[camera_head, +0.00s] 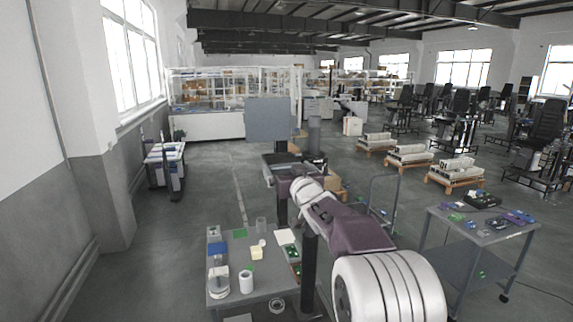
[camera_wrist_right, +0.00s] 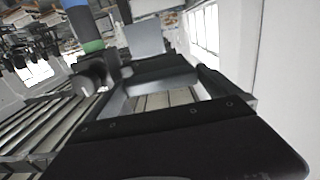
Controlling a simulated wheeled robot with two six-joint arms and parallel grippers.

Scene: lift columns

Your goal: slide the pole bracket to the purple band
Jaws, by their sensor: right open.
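In the right wrist view a pole shows at the upper left, with a blue band (camera_wrist_right: 79,22) above a green band (camera_wrist_right: 94,46). A dark grey rounded part (camera_wrist_right: 90,77), which looks like part of the pole bracket, sits just below the green band. I cannot make out a purple band. My right gripper (camera_wrist_right: 160,82) is open and nothing shows between its fingers; the pole is off to their left, apart from them. In the head view my right arm reaches forward from the lower right, and its gripper end (camera_head: 284,170) is small and partly hidden. My left gripper is not in view.
A grey table (camera_head: 233,282) with cups and small parts stands at the front left. A wheeled cart (camera_head: 465,237) with small items stands on the right. A grey panel (camera_head: 268,119) stands ahead. Low pallets (camera_head: 408,158) lie at the right.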

